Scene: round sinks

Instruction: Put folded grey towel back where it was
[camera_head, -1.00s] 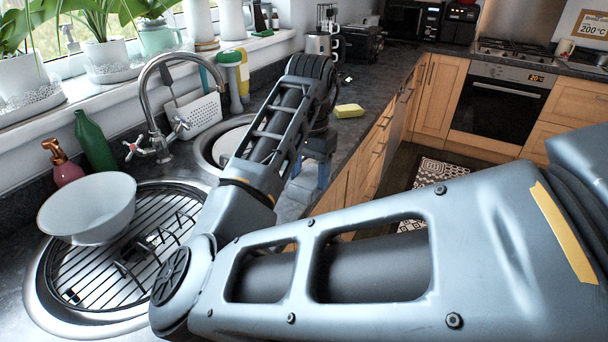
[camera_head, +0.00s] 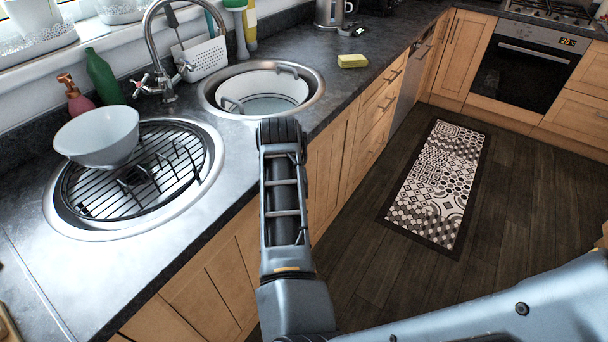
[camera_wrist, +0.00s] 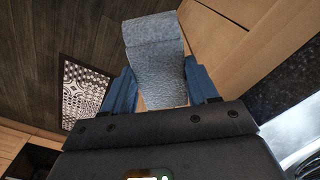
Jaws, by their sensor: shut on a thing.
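The folded grey towel (camera_wrist: 155,42) shows in the wrist view, between the two blue fingers of my gripper (camera_wrist: 161,86). My gripper is shut on it, and the towel sticks out beyond the fingertips. Behind it in the wrist view are wooden cabinet fronts and the dark floor. In the head view my forearm points up the picture in front of the cabinets beside the counter edge, and it hides my gripper and the towel.
Two round sinks are set in the dark counter. The near sink (camera_head: 207,185) carries a rack with a white bowl (camera_head: 98,137); the far sink (camera_head: 313,99) holds a white tub. A yellow sponge (camera_head: 352,61) lies beyond. A patterned rug (camera_head: 436,187) lies on open floor.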

